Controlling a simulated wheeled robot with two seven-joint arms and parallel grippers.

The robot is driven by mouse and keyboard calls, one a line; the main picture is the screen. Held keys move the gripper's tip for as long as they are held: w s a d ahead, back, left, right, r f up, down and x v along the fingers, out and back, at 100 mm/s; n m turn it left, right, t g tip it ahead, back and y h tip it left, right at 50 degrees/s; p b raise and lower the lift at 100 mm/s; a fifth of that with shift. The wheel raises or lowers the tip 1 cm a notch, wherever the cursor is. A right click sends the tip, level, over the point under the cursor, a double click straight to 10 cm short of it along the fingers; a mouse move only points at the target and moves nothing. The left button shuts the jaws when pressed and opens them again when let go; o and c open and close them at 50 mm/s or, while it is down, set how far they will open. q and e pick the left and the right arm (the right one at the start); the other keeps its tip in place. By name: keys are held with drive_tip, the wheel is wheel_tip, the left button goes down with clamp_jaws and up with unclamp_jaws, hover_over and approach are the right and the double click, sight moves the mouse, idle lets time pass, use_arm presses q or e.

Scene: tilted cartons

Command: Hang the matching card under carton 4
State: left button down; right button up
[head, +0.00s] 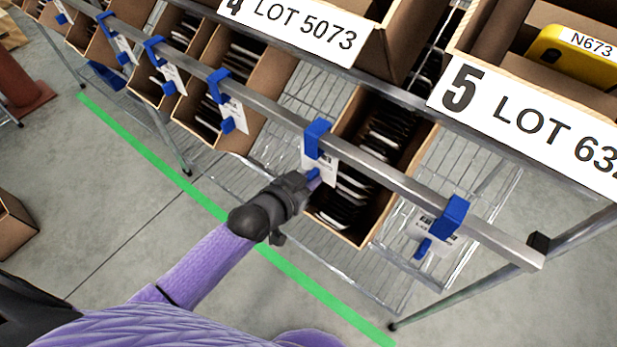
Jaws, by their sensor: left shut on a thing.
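A white label (295,22) reading "4 LOT 5073" marks carton 4 (405,25) at the top. A white card (322,163) with a blue hook (317,138) is at the metal rail (385,178), below and slightly right of that label. The hook overlaps the rail; I cannot tell whether it bears on it. My left gripper (308,183) is shut on the blue tab at the card's lower end and hides part of the card. The card's print is too small to read. My right gripper is out of view.
Other blue-hooked cards (232,112) hang along the rail, one (435,232) at its right end. Carton 5, labelled "5 LOT 63…" (530,125), holds a yellow item (578,55) marked N673. Lower open cartons (345,238) hold thin dark and white items. A green line (150,155) crosses the floor.

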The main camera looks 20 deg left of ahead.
use_arm(q)
drive_tip(key=c, duration=0.7)
unclamp_jaws()
drive_tip(key=shift+o, duration=0.8)
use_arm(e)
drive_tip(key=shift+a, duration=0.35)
use_arm(q)
drive_tip(key=p+v, duration=0.4)
drive_tip(key=v, duration=0.6)
drive_tip(key=s+a+f+n+g+y, duration=0.15)
drive_tip(key=s+f+g, duration=0.25)
drive_tip(key=s+f, duration=0.55)
drive_tip(key=s+a+f+g+y, duration=0.35)
drive_tip(key=s+f, duration=0.35)
drive_tip(key=f, duration=0.5)
drive_tip(key=s+f+g, duration=0.2)
drive_tip(key=s, duration=0.4)
drive_tip(key=s+d+f+g, duration=0.1)
drive_tip(key=s+f+g, duration=0.1)
drive_tip(key=s, duration=0.5)
drive_tip(key=shift+s+d+f+g, duration=0.15)
drive_tip(key=shift+d+f+g, duration=0.2)
drive_tip(key=shift+f, duration=0.15)
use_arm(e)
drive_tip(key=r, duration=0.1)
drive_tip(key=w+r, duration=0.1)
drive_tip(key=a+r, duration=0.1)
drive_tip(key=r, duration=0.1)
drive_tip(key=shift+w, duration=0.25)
